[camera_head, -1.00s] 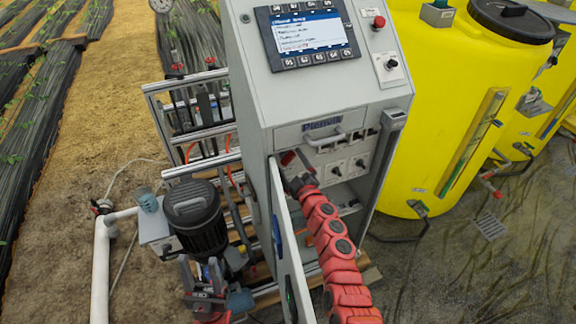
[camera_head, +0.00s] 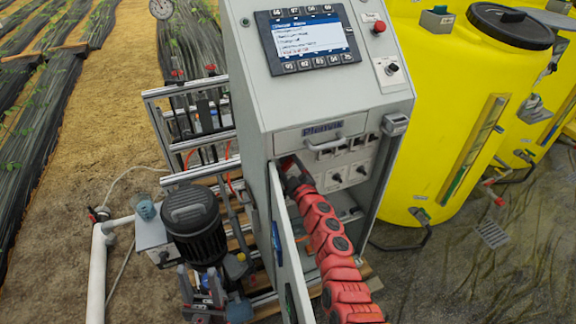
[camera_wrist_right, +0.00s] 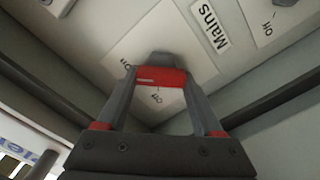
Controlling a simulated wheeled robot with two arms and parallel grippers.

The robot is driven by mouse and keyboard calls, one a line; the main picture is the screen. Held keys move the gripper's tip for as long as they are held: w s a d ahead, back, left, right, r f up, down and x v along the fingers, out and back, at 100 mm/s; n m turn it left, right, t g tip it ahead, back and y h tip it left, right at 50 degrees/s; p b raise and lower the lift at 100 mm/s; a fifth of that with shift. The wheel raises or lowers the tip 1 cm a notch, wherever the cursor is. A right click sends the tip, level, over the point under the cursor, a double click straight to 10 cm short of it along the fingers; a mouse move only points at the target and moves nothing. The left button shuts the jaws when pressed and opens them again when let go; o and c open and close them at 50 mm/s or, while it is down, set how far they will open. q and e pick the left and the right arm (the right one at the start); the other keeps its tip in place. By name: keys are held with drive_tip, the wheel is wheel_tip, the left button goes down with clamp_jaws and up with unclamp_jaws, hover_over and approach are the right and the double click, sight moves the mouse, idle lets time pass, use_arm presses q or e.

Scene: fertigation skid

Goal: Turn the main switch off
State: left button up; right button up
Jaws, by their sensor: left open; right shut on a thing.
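The main switch (camera_wrist_right: 161,77) shows in the right wrist view as a red handle on a pale plate. A "Mains" label (camera_wrist_right: 209,25) is beside it, with "On" to the handle's left and "Off" just below it. I cannot tell exactly which mark the handle points to. My right gripper (camera_wrist_right: 160,80) is shut on the red handle, one finger at each end. In the head view my right arm reaches into the open cabinet, and the switch is mostly hidden there. My left gripper (camera_head: 205,285) is open and empty, low in front of the black motor.
The grey cabinet (camera_head: 255,95) has a screen (camera_head: 307,40) on top. Its open door (camera_head: 282,245) stands close left of my right arm. A black motor (camera_head: 192,225) and pipe frame are to the left. Yellow tanks (camera_head: 450,120) stand at the right.

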drive_tip(key=shift+c, duration=0.8)
